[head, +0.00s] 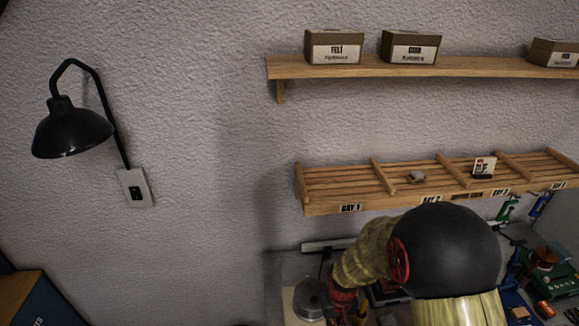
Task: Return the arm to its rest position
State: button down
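My arm reaches in from the bottom right, with a large black rounded joint, a red ring and yellow sleeving. It bends down and to the left over the work surface. My gripper (346,308) appears as a small red and dark shape at the arm's lower end, by the bottom edge of the picture. Its fingertips cannot be made out, so I cannot tell whether it is open or holds anything.
A slatted wooden rack (330,208) with labelled bays holds a small grey piece (416,177) and a white card (484,167). Above is a shelf (450,66) with boxes. A black lamp (72,130) hangs left. A grey round object (309,300) stands near my gripper. Tools crowd the right.

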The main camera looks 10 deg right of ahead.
jog(key=s+r+t+b, duration=0.5)
jog(key=s+r+b, duration=0.9)
jog(key=r+b, duration=0.3)
jog(key=shift+r+t+b, duration=0.3)
jog(key=shift+r+b, duration=0.1)
jog(key=shift+r, duration=0.1)
jog(key=shift+d, duration=0.1)
